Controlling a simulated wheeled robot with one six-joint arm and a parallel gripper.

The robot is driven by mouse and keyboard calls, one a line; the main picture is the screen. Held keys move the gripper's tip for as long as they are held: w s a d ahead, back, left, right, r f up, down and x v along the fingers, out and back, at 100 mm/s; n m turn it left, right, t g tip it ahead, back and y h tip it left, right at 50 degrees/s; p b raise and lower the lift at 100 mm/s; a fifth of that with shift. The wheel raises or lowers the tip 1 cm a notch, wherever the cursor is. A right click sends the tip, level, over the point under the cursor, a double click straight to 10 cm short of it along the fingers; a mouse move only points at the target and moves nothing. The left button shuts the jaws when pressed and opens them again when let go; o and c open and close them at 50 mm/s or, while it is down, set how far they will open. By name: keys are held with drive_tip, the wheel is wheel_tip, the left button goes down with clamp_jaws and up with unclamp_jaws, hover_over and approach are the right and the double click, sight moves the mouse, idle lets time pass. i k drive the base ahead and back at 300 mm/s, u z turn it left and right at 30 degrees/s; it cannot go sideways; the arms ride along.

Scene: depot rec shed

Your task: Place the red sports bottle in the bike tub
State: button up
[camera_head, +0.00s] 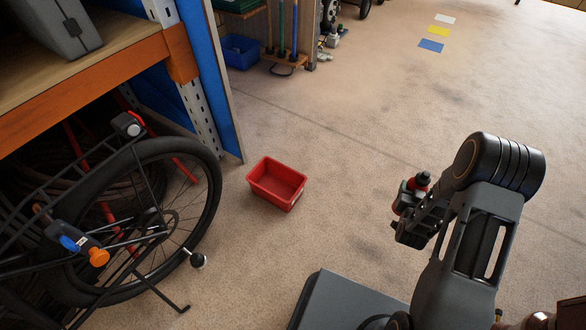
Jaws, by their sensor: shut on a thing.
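My gripper (408,210) is shut on the red sports bottle (404,200), which has a black cap. The gripper hides much of the bottle. It holds the bottle right of centre in the picture, over open floor. An open red tub (263,193) stands on the floor beside the bicycle, left of my gripper and apart from it. It looks like the bike tub. Its inside looks empty.
A bicycle (213,185) with a black wheel stands at the left under an orange-edged shelf (100,88). A blue bin (239,52) sits at the back by a rack. The floor between the tub and my gripper is clear.

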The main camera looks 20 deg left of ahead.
sight(277, 186)
drive_tip(key=i, duration=1.5)
drive_tip(key=u, duration=4)
drive_tip(key=i, duration=0.5)
drive_tip(key=z, duration=0.1)
